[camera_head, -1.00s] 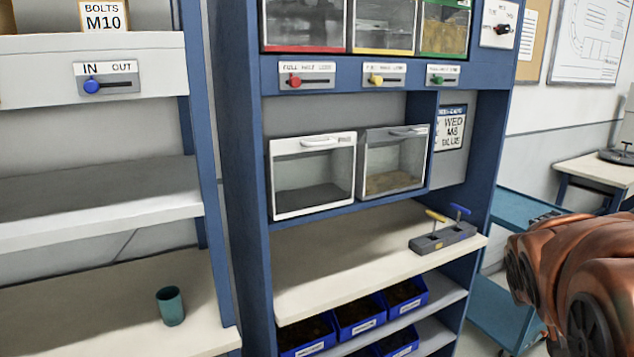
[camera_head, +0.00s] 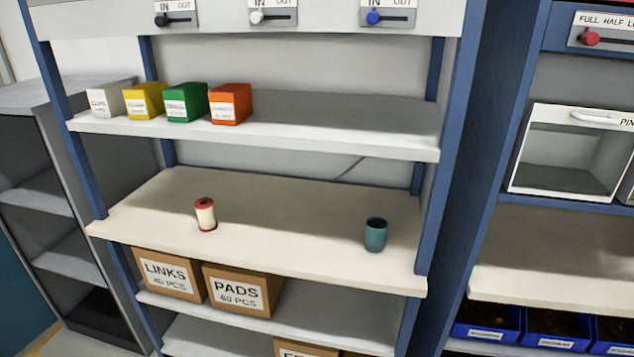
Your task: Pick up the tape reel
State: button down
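A small upright spool with a red top and a cream body (camera_head: 205,214), which looks like the tape reel, stands on the beige middle shelf (camera_head: 290,225), left of its centre. A teal cup (camera_head: 375,235) stands on the same shelf to its right, well apart from it. My gripper is not in view, and no part of my arm shows now.
Small white, yellow, green and orange boxes (camera_head: 231,104) stand on the shelf above. Cardboard boxes marked LINKS (camera_head: 168,275) and PADS (camera_head: 240,290) sit below. Blue uprights (camera_head: 447,150) bound the shelf. The shelf between spool and cup is clear.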

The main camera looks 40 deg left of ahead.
aim_at(203, 206)
jog(key=u, duration=2.25)
jog(key=k, duration=0.5)
jog(key=u, duration=0.9)
jog(key=i, duration=1.9)
jog(key=z, duration=0.95)
jog(key=i, duration=0.6)
jog(key=u, duration=0.05)
